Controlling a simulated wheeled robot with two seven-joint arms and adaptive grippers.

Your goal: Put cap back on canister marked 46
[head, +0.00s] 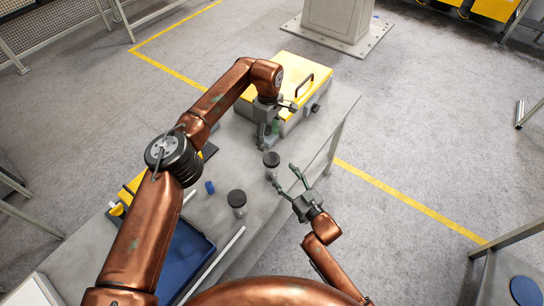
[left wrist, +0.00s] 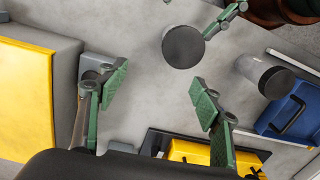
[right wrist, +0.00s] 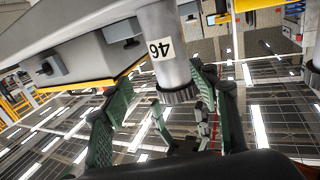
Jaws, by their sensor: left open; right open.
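The canister marked 46 (right wrist: 160,48) shows upside down in the right wrist view, its label facing that camera. A dark ribbed cap (right wrist: 180,95) sits at its top end; I cannot tell how firmly. In the head view a black-capped canister (head: 271,160) stands upright between my grippers; it appears to be this one. My right gripper (head: 285,176) is open beside it, fingers apart. My left gripper (head: 268,128) is open and empty beyond it, close to the yellow-lidded case. A second black-capped canister (head: 238,203) stands nearer; it also shows in the left wrist view (left wrist: 265,76).
The yellow-lidded case (head: 283,83) stands at the table's far end. Bare grey tabletop (head: 258,222) lies along the right edge.

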